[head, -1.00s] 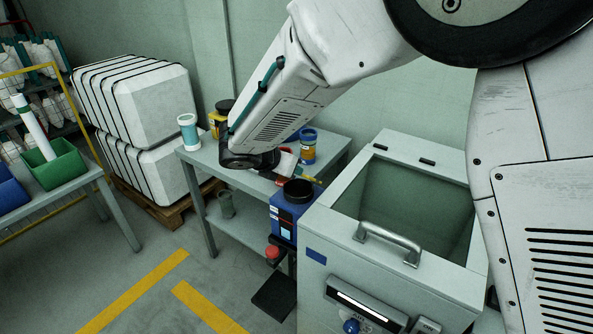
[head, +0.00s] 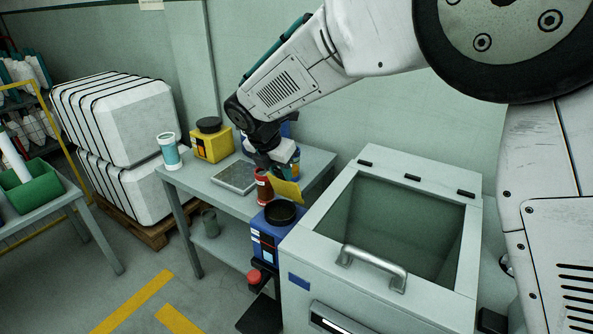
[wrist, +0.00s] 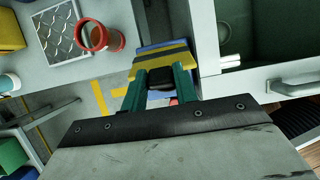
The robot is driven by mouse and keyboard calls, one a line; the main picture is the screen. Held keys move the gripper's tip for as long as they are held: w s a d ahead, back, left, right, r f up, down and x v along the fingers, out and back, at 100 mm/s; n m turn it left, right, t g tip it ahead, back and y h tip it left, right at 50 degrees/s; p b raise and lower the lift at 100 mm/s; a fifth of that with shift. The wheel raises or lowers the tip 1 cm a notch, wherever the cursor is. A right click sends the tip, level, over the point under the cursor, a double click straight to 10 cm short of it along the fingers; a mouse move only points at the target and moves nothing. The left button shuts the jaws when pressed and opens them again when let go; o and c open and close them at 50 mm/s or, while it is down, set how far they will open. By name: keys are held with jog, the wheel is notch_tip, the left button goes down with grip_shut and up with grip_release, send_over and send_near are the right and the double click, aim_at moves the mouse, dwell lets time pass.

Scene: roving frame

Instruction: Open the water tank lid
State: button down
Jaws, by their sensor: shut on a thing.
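The tank is a large grey box (head: 330,250) at the right of the head view. A bar handle (head: 372,268) sits on its front top edge, and dark hinges line the back. Its top frames a dark green area (head: 395,225); I cannot tell whether this is a window or an opening. My gripper (head: 276,168) is left of the tank, above the side table's end. It is shut on a flat yellow piece with a dark stripe (head: 287,192), which also shows across the fingertips in the wrist view (wrist: 160,60). The handle (wrist: 292,87) is right of my gripper there, apart from it.
A blue canister with a black cap (head: 268,238) stands close beside the tank, below my gripper. The grey table (head: 205,180) holds a red container (head: 263,188), a metal plate (head: 236,178), a yellow canister (head: 211,143) and a white-teal tub (head: 170,151). White crates (head: 125,115) stand behind left.

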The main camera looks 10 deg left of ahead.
jog(key=shift+w+d+r+g, duration=0.1)
jog(key=shift+w+d+g, duration=0.25)
jog(key=shift+w+g, duration=0.35)
jog(key=shift+w+d+r+g+y, duration=0.1)
jog(key=shift+w+d+g+y, duration=0.3)
jog(key=shift+w, duration=0.35)
jog(key=shift+w+d+r+g+y, duration=0.1)
jog(key=shift+w+d+g+y, duration=0.1)
jog(key=shift+w+g, duration=0.45)
jog(key=shift+w+d+g+y, duration=0.25)
jog(key=shift+w+d+y, duration=0.05)
jog(key=shift+w, duration=0.6)
jog(key=c, duration=1.1)
grip_release()
notch_tip(320, 180, up, 8)
jog(key=shift+f, duration=0.1)
